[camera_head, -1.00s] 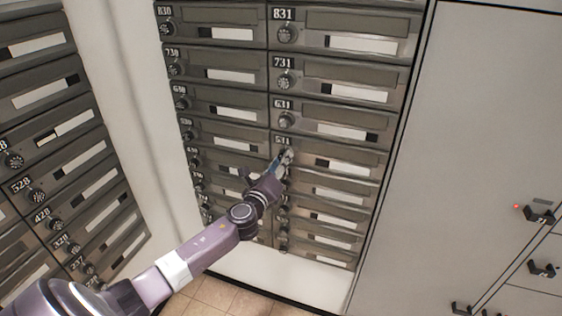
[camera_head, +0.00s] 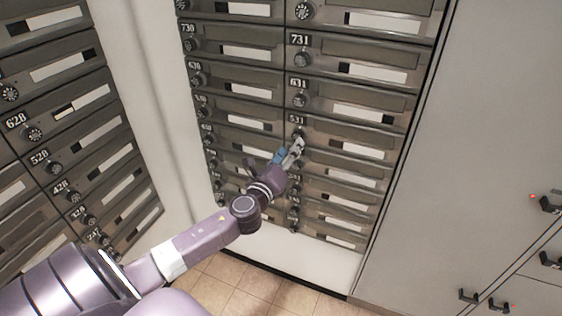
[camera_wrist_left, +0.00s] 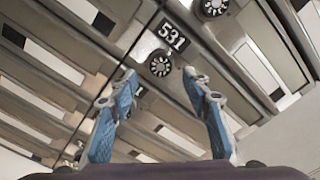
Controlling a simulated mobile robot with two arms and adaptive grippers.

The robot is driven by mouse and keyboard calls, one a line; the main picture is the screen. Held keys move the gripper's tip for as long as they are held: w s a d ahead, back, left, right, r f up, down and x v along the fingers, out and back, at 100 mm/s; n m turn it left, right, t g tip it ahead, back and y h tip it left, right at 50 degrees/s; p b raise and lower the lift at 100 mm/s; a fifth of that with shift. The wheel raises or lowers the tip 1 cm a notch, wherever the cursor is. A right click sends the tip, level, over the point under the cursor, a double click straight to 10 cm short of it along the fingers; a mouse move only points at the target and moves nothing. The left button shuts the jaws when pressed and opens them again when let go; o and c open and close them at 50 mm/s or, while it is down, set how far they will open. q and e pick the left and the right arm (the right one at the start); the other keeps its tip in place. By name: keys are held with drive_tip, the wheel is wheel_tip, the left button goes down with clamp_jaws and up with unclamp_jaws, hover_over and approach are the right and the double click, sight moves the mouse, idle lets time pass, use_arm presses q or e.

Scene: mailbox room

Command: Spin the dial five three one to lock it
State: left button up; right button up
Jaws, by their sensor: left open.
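The mailbox marked 531 (camera_head: 345,134) is in the right column of the mailbox wall in the head view. My left gripper (camera_head: 299,143) is by this dial in the head view, partly covering the front there. In the left wrist view the two blue fingers of the left gripper (camera_wrist_left: 165,88) are spread apart, with the dial beyond and between their tips. Nothing is between the fingers. My right gripper is not in view.
Dials of neighbouring boxes stand close above, such as the 631 dial (camera_head: 300,100) and the 731 dial (camera_head: 300,60). Another mailbox bank (camera_head: 75,130) is at the left. A plain grey cabinet (camera_head: 460,150) with black handles stands at the right. Tiled floor (camera_head: 240,290) shows below.

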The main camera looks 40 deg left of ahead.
use_arm(q)
drive_tip(key=v, duration=0.7)
idle(0.4)
